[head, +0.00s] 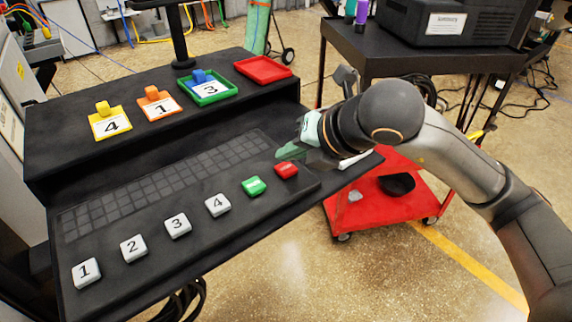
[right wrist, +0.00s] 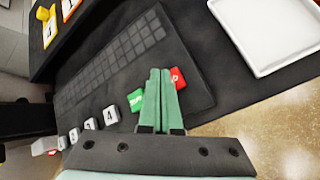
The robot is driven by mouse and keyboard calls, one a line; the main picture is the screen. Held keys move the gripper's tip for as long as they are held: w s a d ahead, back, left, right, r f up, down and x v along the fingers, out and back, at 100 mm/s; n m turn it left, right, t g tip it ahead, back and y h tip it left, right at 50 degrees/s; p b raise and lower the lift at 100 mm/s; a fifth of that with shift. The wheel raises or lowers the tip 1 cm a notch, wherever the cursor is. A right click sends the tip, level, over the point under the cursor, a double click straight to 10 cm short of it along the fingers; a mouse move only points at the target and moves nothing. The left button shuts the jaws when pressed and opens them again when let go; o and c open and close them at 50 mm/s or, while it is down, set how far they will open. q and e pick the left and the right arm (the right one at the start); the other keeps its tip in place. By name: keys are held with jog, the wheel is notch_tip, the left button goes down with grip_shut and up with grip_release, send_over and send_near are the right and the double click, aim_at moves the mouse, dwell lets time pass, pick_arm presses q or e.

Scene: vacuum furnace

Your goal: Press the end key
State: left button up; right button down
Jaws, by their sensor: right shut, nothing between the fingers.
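A red key (head: 287,170) and a green key (head: 253,186) sit at the right end of the key row on the black console. Their lettering is too small to read surely. My right gripper (head: 279,154) has green fingers, shut with nothing between them, just behind the red key in the head view. In the right wrist view the shut fingertips (right wrist: 160,72) lie between the green key (right wrist: 136,100) and the red key (right wrist: 177,77), partly covering both. I cannot tell whether they touch a key. My left gripper is not in view.
White number keys (head: 177,225) continue the row leftward, beside a dark keyboard (head: 160,185). Coloured trays with number cards, such as the yellow one (head: 100,135), and an empty red tray (head: 263,70) stand on the shelf. A white tray (right wrist: 225,22) lies beyond the keys in the wrist view.

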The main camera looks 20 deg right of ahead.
aim_at(290, 171)
jog(key=shift+r+p, duration=1.6)
jog(key=shift+r, duration=0.95)
